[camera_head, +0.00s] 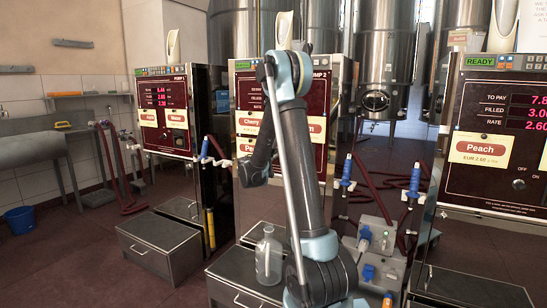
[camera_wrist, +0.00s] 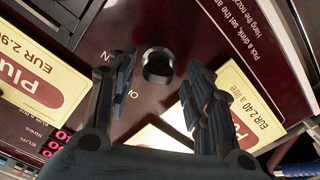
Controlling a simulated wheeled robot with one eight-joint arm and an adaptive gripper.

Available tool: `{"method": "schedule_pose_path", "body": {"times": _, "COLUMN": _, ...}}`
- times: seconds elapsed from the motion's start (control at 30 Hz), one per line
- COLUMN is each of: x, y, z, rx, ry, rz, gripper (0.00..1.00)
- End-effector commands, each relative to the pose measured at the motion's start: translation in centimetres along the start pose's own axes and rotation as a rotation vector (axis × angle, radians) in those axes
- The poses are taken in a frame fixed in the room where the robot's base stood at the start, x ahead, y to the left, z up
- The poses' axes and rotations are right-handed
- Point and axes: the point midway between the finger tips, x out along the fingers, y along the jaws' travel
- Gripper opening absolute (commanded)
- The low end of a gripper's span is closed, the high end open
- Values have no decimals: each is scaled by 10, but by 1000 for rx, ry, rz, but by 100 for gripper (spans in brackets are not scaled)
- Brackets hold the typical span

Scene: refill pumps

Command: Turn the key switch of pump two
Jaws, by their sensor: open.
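Pump two (camera_head: 243,75), a dark red panel in a steel cabinet marked "PUMP 2", stands behind my arm in the head view. Its key switch is hidden there by my arm. In the wrist view, its panel looks turned over, and the key switch (camera_wrist: 158,65) is a round dark knob in a lighter ring, beside ON and O-lettered marks. My gripper (camera_wrist: 160,78) is open, with one finger on each side of the switch in this view. I cannot tell whether the fingers touch the panel. In the head view the gripper is not clearly visible.
Yellow price cards (camera_wrist: 40,85) flank the switch. Pump one (camera_head: 165,110) stands left, another pump (camera_head: 500,130) stands right. A glass bottle (camera_head: 268,255) stands on a dark box before pump two. Blue nozzles (camera_head: 346,170) and red hoses hang to the right.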

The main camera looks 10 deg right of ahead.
Motion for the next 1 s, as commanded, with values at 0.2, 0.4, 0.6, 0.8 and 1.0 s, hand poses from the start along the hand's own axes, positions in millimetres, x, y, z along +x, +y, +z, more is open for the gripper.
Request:
{"method": "schedule_pose_path", "body": {"times": 0.2, "x": 6, "y": 0, "z": 0, "rx": 0, "ry": 0, "rz": 0, "gripper": 47}}
{"method": "schedule_pose_path", "body": {"times": 0.4, "x": 6, "y": 0, "z": 0, "rx": 0, "ry": 0, "rz": 0, "gripper": 43}}
{"method": "schedule_pose_path", "body": {"times": 0.6, "x": 6, "y": 0, "z": 0, "rx": 0, "ry": 0, "rz": 0, "gripper": 3}}
{"method": "schedule_pose_path", "body": {"times": 0.8, "x": 4, "y": -3, "z": -1, "rx": -4, "ry": 1, "rz": -4, "gripper": 3}}
{"method": "schedule_pose_path", "body": {"times": 1.0, "x": 4, "y": -3, "z": -2, "rx": -49, "ry": 2, "rz": -6, "gripper": 3}}
